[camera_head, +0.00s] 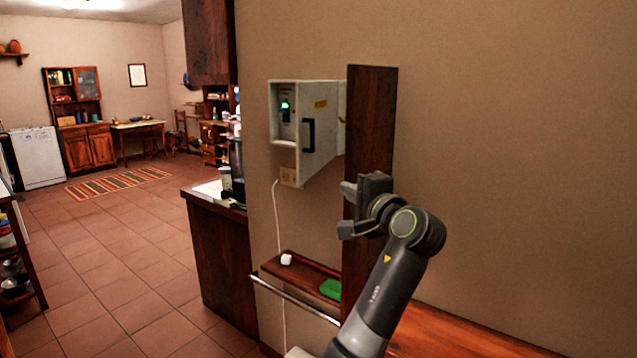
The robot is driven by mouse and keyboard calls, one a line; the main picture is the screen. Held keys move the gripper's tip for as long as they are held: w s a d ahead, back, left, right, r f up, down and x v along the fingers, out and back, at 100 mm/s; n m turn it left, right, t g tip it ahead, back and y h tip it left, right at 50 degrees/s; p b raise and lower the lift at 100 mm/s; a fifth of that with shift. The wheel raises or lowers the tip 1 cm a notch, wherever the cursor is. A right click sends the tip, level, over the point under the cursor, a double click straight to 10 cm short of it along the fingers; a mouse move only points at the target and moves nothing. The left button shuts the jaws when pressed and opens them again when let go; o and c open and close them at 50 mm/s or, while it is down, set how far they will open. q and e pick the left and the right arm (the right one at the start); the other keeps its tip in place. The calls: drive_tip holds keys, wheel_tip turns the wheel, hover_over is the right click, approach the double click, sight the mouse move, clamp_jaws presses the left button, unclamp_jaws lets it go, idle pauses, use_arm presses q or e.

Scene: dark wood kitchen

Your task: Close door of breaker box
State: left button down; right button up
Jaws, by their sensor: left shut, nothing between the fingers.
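The white breaker box (284,128) is mounted on the beige wall, left of the picture's centre. A green light shows inside its visible left part. Its white door (322,130), with a black handle and a yellow label, stands open on the right side, and the inside shows to its left. My left gripper (349,210) is to the right of and below the door, in front of a dark wood upright, apart from the door. It is shut and empty. My right gripper is not in view.
The dark wood upright (370,120) stands just right of the box. Below is a small wooden shelf (305,277) with a metal rail and a green item (330,289). A white cord hangs below the box. A counter (215,197) stands left; the tiled floor beyond is open.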

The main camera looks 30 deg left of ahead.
use_arm(q)
drive_tip(key=p, duration=0.4)
approach(304, 171)
drive_tip(key=w, duration=0.3)
drive_tip(key=a+p, duration=0.2)
drive_tip(key=a, duration=0.2)
drive_tip(key=shift+w+r, duration=0.1)
drive_tip(key=shift+r, duration=0.05)
drive_tip(key=shift+a, duration=0.5)
